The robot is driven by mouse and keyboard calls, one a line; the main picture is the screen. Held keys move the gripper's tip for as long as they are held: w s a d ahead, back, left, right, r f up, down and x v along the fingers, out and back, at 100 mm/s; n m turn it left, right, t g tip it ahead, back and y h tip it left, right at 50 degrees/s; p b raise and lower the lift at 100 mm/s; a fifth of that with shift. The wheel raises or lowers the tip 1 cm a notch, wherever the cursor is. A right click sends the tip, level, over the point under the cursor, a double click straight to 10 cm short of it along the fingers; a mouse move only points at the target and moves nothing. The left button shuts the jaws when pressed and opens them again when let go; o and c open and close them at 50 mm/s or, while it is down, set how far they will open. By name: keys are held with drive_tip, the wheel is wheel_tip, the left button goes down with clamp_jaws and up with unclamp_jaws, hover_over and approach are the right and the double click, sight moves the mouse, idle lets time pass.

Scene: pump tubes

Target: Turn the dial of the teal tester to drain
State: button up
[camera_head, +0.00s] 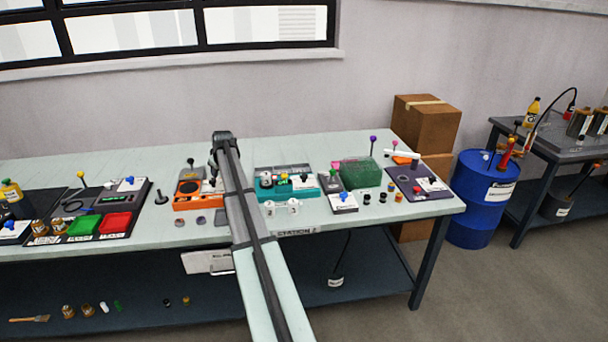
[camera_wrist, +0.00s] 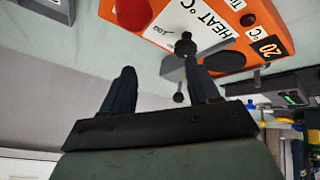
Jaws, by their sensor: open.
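The teal tester (camera_head: 288,194) stands on the long bench, just right of my arm in the head view. Small coloured knobs and a white label sit on its top. They are too small to tell which is the dial or where it points. My gripper (camera_head: 213,168) is left of the tester, above the orange heat unit, partly hidden by my arm. In the wrist view my gripper (camera_wrist: 161,82) has its two dark fingers apart with nothing between them. The orange heat unit (camera_wrist: 240,40) lies beyond the fingertips, with a dark knob near the right finger.
Left of the orange heat unit (camera_head: 184,203) are green (camera_head: 83,225) and red (camera_head: 115,222) trays. White cups (camera_head: 293,206) stand in front of the tester. A green block (camera_head: 360,173) and a purple board (camera_head: 412,188) are to its right. Small caps lie around.

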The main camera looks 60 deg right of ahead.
drive_tip(key=s+d+r, duration=0.1)
drive_tip(key=s+d, duration=0.3)
drive_tip(key=s+d+r+m, duration=0.1)
drive_tip(key=s+d, duration=0.3)
drive_tip(key=d, duration=0.1)
drive_tip(key=s+d+r+m+g, duration=0.1)
drive_tip(key=s+d, duration=0.3)
drive_tip(key=d, duration=0.1)
drive_tip(key=shift+s+d+r, duration=0.1)
drive_tip(key=shift+s+r, duration=0.05)
drive_tip(key=shift+s, duration=0.1)
drive_tip(key=m+g+y, duration=0.1)
drive_tip(key=m, duration=0.2)
approach(304, 175)
drive_tip(key=x, duration=0.8)
drive_tip(key=c, duration=1)
